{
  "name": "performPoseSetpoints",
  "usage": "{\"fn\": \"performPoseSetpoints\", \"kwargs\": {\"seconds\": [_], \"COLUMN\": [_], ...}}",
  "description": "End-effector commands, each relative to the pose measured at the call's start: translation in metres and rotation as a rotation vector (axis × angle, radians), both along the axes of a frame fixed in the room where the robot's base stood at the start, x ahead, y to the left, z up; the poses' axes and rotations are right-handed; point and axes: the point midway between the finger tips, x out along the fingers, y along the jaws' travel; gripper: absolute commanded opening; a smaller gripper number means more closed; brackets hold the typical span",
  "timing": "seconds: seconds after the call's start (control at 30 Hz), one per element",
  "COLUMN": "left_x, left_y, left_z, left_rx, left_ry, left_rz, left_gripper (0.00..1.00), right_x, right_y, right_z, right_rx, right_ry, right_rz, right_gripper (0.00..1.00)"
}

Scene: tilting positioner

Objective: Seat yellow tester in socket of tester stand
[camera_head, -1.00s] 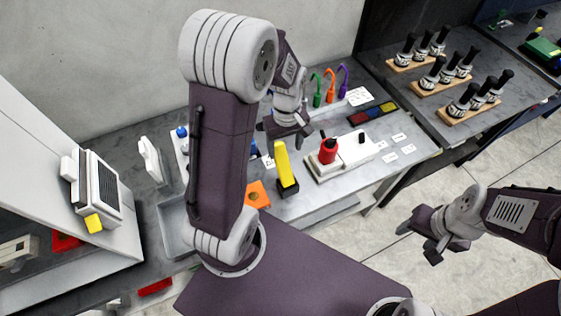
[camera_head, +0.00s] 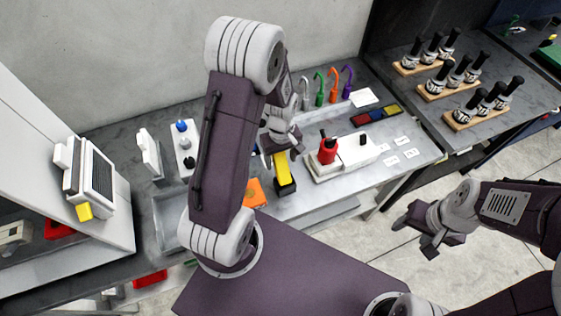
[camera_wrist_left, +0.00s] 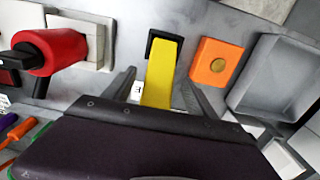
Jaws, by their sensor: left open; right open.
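The yellow tester (camera_head: 281,165) stands with its lower end at a black block-like holder (camera_head: 286,188) near the table's front edge; I cannot tell how deep it sits. In the left wrist view the yellow tester (camera_wrist_left: 162,70) lies between my left gripper's (camera_wrist_left: 163,90) two spread fingers, with the black holder (camera_wrist_left: 153,41) beyond it. My left gripper (camera_head: 284,146) is open at the tester's upper end, and its palm hides that end in the wrist view. My right gripper (camera_head: 428,232) is open and empty, off the table over the floor at the right.
A white base (camera_head: 350,155) carrying a red part (camera_head: 327,150) is close right. A grey tray (camera_head: 168,222) lies further left. Colored hooks (camera_head: 333,87) stand at the back.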

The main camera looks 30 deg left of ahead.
Motion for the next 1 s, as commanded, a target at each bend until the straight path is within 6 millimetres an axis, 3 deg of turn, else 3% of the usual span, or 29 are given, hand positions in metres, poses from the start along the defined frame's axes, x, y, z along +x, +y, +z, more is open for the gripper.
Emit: {"fn": "performPoseSetpoints", "kwargs": {"seconds": [0.13,0.37,0.6,1.0], "left_x": [0.000,0.000,0.000,0.002], "left_y": [0.000,0.000,0.000,0.000], "left_z": [-0.018,-0.021,-0.021,-0.011], "left_rx": [0.000,0.000,0.000,0.000], "left_ry": [0.001,-0.001,-0.001,-0.006], "left_rz": [0.000,0.000,0.000,0.000], "left_gripper": [0.65,0.65,0.00,0.00], "right_x": [0.000,0.000,0.000,0.000], "right_y": [0.000,0.000,0.000,0.000], "right_z": [0.003,0.003,0.003,0.000], "right_rx": [0.000,0.000,0.000,0.000], "right_ry": [0.000,0.000,0.000,0.000], "right_rz": [0.000,0.000,0.000,0.000], "right_gripper": [0.56,0.56,0.56,0.56]}}
